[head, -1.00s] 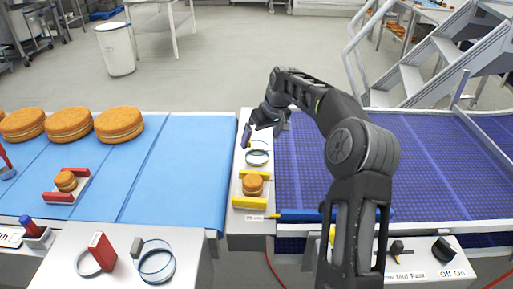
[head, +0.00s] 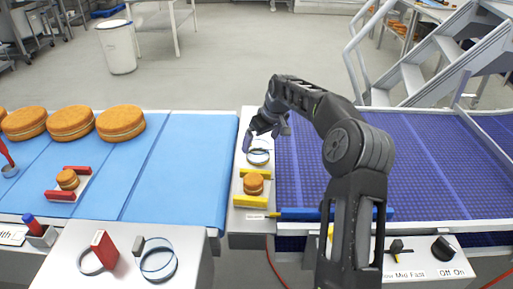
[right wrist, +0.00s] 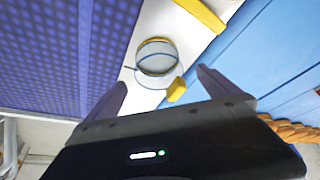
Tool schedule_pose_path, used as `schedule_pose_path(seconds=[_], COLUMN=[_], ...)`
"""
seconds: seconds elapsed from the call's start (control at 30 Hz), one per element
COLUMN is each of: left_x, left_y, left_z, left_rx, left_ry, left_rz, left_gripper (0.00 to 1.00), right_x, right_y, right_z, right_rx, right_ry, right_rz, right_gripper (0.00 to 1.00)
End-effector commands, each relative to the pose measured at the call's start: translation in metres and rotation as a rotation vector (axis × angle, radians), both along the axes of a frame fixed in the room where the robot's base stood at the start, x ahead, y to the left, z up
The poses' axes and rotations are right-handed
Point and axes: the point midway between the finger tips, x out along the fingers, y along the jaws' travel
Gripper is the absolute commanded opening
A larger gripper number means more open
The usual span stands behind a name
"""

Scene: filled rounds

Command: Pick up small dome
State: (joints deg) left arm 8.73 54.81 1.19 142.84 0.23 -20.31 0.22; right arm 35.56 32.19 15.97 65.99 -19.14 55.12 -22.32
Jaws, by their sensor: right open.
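The small dome (head: 258,157) is a clear, round cover with a dark rim. It stands on the narrow white strip between the blue and purple belts, and also shows in the right wrist view (right wrist: 157,62). A yellow block (right wrist: 177,89) sits at its near edge there. My right gripper (head: 262,134) is open and empty, just behind and above the dome in the head view. In the right wrist view its two fingers are spread either side, with the dome beyond the tips and apart from them. My left gripper is not in view.
A small filled round (head: 253,184) sits between two yellow bars in front of the dome. Large rounds (head: 71,123) lie on the blue belt (head: 185,170). The purple belt (head: 420,160) is clear. A larger clear ring (head: 158,268) and a red-handled one (head: 104,249) lie in front.

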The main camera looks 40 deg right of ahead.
Motion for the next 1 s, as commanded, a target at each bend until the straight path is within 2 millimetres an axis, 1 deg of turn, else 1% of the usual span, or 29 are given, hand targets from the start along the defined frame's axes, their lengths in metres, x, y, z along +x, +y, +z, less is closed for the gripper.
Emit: schedule_pose_path(seconds=[0.17,0.3,0.4,0.47,1.0], left_x=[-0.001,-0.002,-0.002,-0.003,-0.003], left_y=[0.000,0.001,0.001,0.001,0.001], left_z=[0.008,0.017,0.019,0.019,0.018], left_rx=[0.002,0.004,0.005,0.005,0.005], left_ry=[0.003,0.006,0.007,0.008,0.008], left_rz=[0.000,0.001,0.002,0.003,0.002], left_gripper=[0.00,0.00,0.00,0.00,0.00], right_x=[0.004,0.013,0.018,0.020,0.020], right_y=[-0.001,-0.001,-0.001,-0.001,-0.001], right_z=[-0.010,-0.028,-0.041,-0.046,-0.048], right_rx=[0.001,0.003,0.003,0.001,0.000], right_ry=[0.003,0.003,0.001,0.001,0.000], right_rz=[-0.001,-0.001,-0.001,-0.001,-0.001], right_gripper=[1.00,1.00,1.00,1.00,1.00])
